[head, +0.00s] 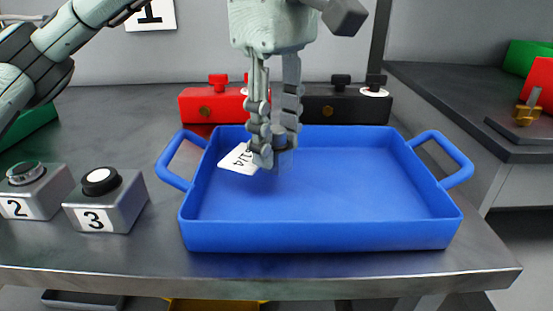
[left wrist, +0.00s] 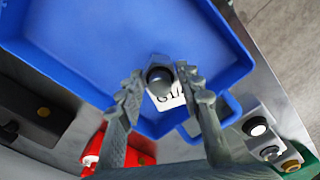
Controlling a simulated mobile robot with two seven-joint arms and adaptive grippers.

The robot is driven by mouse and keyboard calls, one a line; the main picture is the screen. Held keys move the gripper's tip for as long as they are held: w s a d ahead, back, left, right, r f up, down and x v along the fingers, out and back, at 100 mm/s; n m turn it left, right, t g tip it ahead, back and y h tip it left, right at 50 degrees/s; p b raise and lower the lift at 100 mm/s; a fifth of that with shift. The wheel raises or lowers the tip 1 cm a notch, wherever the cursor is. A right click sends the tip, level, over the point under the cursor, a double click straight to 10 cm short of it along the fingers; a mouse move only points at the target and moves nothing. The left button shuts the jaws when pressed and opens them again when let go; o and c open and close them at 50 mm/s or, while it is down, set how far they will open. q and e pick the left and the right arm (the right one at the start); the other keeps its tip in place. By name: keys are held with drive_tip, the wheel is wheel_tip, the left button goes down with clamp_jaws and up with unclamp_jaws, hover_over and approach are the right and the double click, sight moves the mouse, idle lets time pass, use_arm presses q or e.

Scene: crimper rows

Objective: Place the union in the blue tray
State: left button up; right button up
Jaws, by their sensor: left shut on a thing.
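The blue tray (head: 320,237) stands on the grey table, with a handle on each side. My left gripper (head: 274,150) points down over the back left part of the tray. It is shut on the union (head: 280,138), a small grey metal piece with a dark round end, partly hidden by the fingers. In the left wrist view the union (left wrist: 160,78) sits between the fingertips, with the blue tray (left wrist: 130,40) behind it. Whether the union touches the tray floor I cannot tell. A white label (head: 238,160) with partly hidden digits shows at the tray's left. My right gripper is not in view.
A red box (head: 205,107) and a black box (head: 340,108) stand right behind the tray. Grey button boxes marked 2 (head: 35,195) and 3 (head: 106,205) stand left of it. A side counter (head: 450,100) at right holds red and green items. The tray floor's right half is clear.

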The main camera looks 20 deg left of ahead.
sight(276, 163)
use_arm(q)
drive_tip(key=shift+w+a+f, duration=0.15)
drive_tip(key=shift+w+f, duration=0.1)
wheel_tip(276, 163, down, 3)
drive_tip(key=shift+f, duration=0.45)
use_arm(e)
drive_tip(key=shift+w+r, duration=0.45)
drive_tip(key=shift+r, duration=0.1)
use_arm(q)
drive_tip(key=shift+f, duration=0.1)
drive_tip(key=o, duration=0.9)
drive_tip(key=shift+c, duration=0.2)
drive_tip(key=o, duration=0.4)
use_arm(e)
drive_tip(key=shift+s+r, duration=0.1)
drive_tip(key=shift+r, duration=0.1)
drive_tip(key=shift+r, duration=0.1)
